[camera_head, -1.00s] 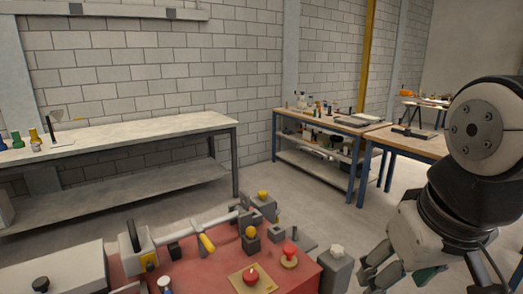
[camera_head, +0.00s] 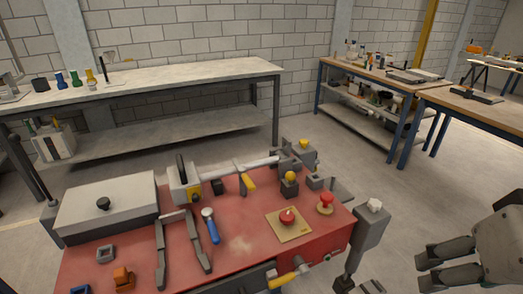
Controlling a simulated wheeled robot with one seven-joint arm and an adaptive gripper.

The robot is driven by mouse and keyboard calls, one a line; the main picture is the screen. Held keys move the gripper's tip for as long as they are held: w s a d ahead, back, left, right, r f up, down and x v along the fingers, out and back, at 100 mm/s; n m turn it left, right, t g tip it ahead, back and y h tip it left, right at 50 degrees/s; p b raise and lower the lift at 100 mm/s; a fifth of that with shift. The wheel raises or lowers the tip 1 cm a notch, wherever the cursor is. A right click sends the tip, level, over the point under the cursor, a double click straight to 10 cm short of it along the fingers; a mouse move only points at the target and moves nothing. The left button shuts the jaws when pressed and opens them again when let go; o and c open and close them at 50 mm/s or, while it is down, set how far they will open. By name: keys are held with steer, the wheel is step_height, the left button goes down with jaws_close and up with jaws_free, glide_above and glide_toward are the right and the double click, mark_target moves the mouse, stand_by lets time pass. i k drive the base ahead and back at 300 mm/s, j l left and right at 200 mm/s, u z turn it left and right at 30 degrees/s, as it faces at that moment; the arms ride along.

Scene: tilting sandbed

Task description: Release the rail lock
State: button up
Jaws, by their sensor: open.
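A pale rail (camera_head: 248,164) runs across the back of a red bench top (camera_head: 250,218), between a grey block with a yellow plate (camera_head: 184,184) at left and grey fittings (camera_head: 296,157) at right. A yellow lever (camera_head: 248,184) hangs from the rail near its middle. I cannot tell for sure which part is the rail lock. My gripper (camera_head: 421,273) is at the lower right, beyond the bench's right side. Its fingers are apart, point left and hold nothing. It touches none of the bench parts.
On the bench are a grey lidded box (camera_head: 108,203), tongs (camera_head: 167,245), a blue-handled gauge (camera_head: 210,226), a red button on a yellow plate (camera_head: 288,218) and a red knob (camera_head: 325,203). A grey post (camera_head: 370,226) stands between bench and gripper. The floor behind is clear.

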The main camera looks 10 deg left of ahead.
mark_target(207, 214)
steer(key=u, duration=1.05)
